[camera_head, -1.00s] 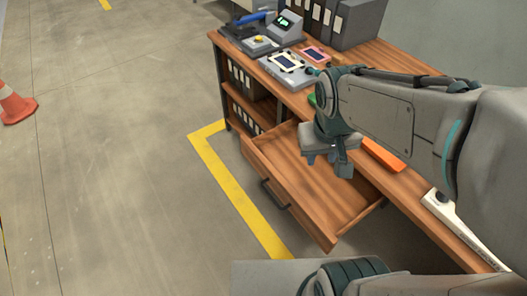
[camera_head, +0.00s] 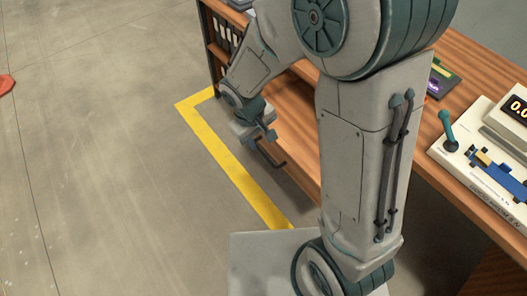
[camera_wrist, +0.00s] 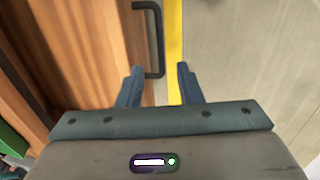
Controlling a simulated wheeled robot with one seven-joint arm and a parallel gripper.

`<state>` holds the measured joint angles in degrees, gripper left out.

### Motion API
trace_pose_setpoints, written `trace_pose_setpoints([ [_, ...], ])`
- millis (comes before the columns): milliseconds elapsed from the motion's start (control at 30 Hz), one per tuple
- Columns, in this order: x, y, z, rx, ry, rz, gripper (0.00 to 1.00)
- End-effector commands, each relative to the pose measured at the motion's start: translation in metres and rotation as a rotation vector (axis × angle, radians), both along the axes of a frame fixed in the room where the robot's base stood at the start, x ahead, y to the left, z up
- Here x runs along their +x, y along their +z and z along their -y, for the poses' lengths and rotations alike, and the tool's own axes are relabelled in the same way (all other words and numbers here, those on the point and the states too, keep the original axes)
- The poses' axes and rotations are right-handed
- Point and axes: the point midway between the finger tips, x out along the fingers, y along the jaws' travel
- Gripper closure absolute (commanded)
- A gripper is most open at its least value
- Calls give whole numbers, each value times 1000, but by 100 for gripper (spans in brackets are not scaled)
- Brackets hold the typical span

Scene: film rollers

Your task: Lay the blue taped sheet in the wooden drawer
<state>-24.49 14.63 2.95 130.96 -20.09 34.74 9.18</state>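The wooden drawer (camera_head: 290,112) shows in the head view left of my upright arm link, which hides much of it; it appears pulled out. Its dark bar handle (camera_head: 270,157) is on the front face. In the wrist view the wooden front (camera_wrist: 90,50) fills the left side, with the handle (camera_wrist: 158,40) ahead of my fingers. My gripper (camera_head: 271,138) is close to the handle; its fingers (camera_wrist: 159,84) are apart and nothing is held between them. The handle's near end lies between the finger lines; contact cannot be told. I see no blue taped sheet.
Shelves with binders (camera_head: 225,45) are at the top.

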Motion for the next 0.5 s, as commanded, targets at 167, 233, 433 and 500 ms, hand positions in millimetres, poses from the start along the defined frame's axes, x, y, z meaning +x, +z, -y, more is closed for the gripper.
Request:
trace_pose_setpoints([
  [167,3,-42,6,-2,-1,-5,67],
  [233,5,-55,9,-1,-2,-4,67],
  [433,8,-79,12,-1,-1,-1,67],
  [500,8,-83,13,-1,-1,-1,67],
])
